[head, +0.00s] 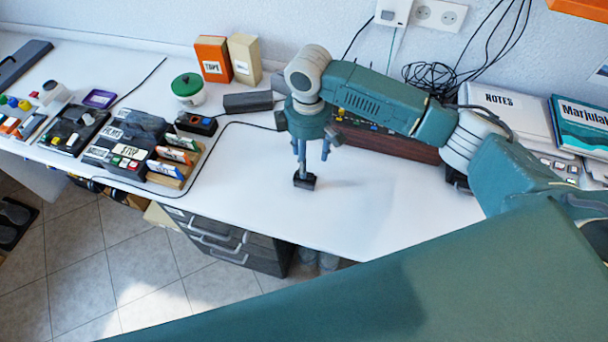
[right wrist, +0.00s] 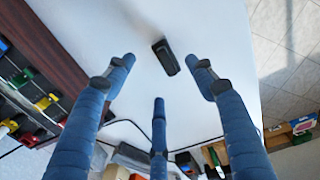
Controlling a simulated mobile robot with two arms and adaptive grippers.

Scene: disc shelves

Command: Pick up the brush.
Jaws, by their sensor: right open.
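The brush (head: 304,181) appears to be the small black block standing on the white table. It also shows in the right wrist view (right wrist: 166,58), beyond the fingertips. My right gripper (head: 311,155) points down just above the brush. Its blue fingers (right wrist: 160,80) are spread open with nothing between them in the right wrist view. The brush lies apart from the fingers there, between the two outer fingertips and slightly past them. My left gripper is in neither view.
The white table (head: 400,215) is bare around the brush. A brown wooden crate (head: 385,138) stands behind my right arm. A black device with cards (head: 130,145) lies left. A green-lidded pot (head: 187,88) and upright boxes (head: 213,60) stand farther back. Cables cross the table.

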